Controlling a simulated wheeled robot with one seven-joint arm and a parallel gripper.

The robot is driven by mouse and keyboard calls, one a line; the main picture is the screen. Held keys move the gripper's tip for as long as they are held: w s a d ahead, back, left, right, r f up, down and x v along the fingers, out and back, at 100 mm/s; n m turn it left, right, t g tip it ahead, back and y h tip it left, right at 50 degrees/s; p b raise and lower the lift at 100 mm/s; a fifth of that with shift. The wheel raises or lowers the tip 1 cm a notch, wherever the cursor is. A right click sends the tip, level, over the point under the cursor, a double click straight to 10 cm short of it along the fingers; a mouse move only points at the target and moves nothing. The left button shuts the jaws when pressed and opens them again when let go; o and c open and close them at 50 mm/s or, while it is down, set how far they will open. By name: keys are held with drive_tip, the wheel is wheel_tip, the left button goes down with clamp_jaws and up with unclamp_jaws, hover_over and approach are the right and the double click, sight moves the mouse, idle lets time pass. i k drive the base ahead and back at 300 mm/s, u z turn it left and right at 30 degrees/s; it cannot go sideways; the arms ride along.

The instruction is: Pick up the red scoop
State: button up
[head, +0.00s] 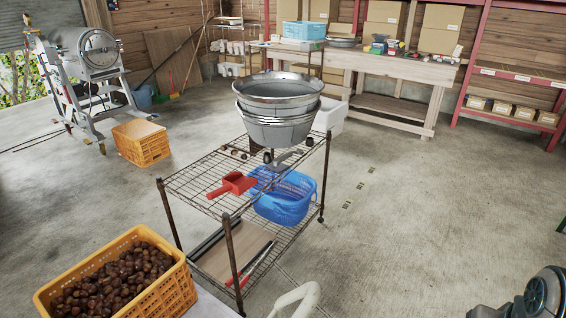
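The red scoop (235,184) lies on the top wire shelf of a cart (187,190), left of the middle of the head view.
Stacked metal tubs (278,130) stand on the cart's far end. A blue basket (286,205) shows below, through the shelf. An orange crate of chestnuts (180,290) is at the near left. A wooden workbench (375,65) is at the back. Floor right of the cart is clear.

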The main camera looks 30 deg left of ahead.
sight(235, 183)
drive_tip(key=i, duration=2.3)
drive_tip(key=u, duration=2.6)
drive_tip(key=i, duration=1.2)
drive_tip(key=u, duration=0.8)
